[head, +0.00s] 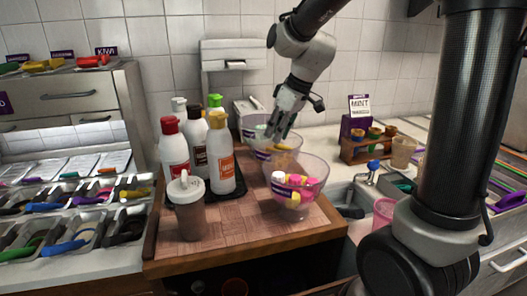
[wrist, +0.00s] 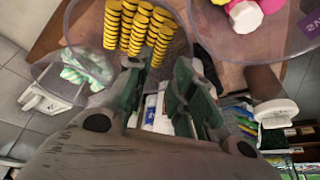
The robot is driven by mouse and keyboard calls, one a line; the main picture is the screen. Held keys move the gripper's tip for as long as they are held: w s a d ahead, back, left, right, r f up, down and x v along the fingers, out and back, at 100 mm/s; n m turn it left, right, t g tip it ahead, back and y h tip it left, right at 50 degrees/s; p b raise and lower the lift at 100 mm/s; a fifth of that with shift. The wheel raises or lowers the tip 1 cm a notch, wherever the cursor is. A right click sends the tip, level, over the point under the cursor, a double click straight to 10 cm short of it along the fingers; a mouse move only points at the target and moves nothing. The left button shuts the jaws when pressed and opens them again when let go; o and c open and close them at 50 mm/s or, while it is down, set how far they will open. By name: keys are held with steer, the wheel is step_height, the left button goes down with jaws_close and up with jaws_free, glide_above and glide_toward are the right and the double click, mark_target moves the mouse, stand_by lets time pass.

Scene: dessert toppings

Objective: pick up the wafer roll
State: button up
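Several yellow, ridged, stick-like pieces (wrist: 138,28), which look like the wafer rolls, lie side by side in a clear bowl (wrist: 186,45) at the top of the wrist view. In the head view they are a small yellowish patch (head: 283,148) in the middle bowl (head: 262,155), partly hidden by the front bowl. My gripper (head: 277,128) is above the bowls at the back of the wooden counter. In the wrist view my gripper (wrist: 158,72) has its two fingers apart, with nothing held between them. The fingertips are close to the near ends of the rolls; contact cannot be told.
The front bowl (head: 323,181) holds pink, white and yellow sweets. A back bowl holds pale green-white pieces (wrist: 88,68). Sauce bottles (head: 221,160) stand left on a dark tray, with a lidded brown shaker (head: 189,212) in front. A wooden rack (head: 354,150) stands right.

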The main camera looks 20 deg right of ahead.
steer(key=shift+w+a+f, duration=0.15)
steer(key=shift+w+f, duration=0.1)
steer(key=shift+w, duration=0.1)
steer(key=shift+w+a+f, duration=0.1)
steer(key=shift+w+f, duration=0.1)
steer(key=shift+f, duration=0.1)
steer(key=x, duration=0.6)
steer(key=shift+a+f, duration=0.1)
steer(key=shift+f, duration=0.35)
steer(key=shift+s, duration=0.1)
steer(key=c, duration=0.3)
steer(key=shift+c, duration=0.2)
